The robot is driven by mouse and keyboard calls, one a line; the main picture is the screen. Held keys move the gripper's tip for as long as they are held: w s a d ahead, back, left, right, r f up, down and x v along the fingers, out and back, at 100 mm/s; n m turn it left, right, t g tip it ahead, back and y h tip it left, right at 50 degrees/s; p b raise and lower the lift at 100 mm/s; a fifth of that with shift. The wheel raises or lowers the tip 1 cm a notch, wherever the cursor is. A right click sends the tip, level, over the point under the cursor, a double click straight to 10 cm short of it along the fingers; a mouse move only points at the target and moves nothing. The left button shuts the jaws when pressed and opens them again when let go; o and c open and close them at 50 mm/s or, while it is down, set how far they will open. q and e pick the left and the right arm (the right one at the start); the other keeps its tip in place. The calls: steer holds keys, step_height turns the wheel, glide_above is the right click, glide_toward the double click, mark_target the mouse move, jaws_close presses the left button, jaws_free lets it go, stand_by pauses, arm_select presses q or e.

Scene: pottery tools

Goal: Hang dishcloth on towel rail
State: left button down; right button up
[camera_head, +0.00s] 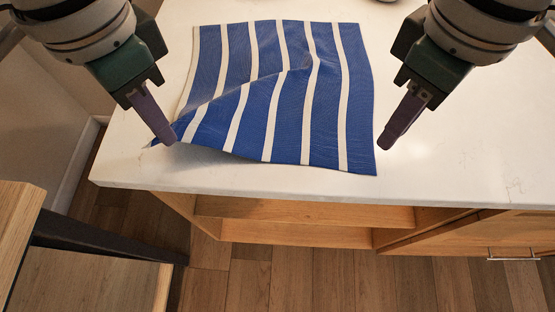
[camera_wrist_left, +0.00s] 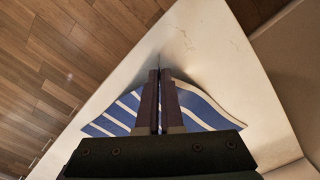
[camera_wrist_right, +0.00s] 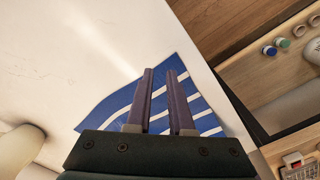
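The blue dishcloth with white stripes (camera_head: 290,110) lies on the white countertop. A raised fold runs from its front-left corner toward its middle. My left gripper (camera_head: 168,138) is shut on that front-left corner, and the cloth there looks bunched. The cloth also shows around its fingers in the left wrist view (camera_wrist_left: 205,108). My right gripper (camera_head: 388,145) is open and empty, just beside the cloth's front-right corner. Its two fingers stand apart in the right wrist view (camera_wrist_right: 162,75), with the cloth behind them. I see no clear towel rail.
The countertop (camera_head: 450,165) is bare to the right of the cloth. Below its front edge are open wooden shelves (camera_head: 300,212) and a cabinet with a thin metal bar (camera_head: 513,259). A wooden piece of furniture (camera_head: 90,275) stands front left. The right wrist view shows small bottles (camera_wrist_right: 269,51) on a shelf.

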mark_target(362, 162)
steer(key=o, duration=0.8)
steer(key=shift+m, duration=0.4)
steer(key=r, duration=0.1)
steer(key=a+r, duration=0.1)
steer(key=r, duration=0.1)
steer(key=a+r, duration=0.1)
steer(key=r, duration=0.1)
steer(key=shift+s+a+r, duration=0.1)
steer(key=shift+s, duration=0.3)
steer(key=shift+c, duration=1.3)
steer(key=shift+f, duration=4.9)
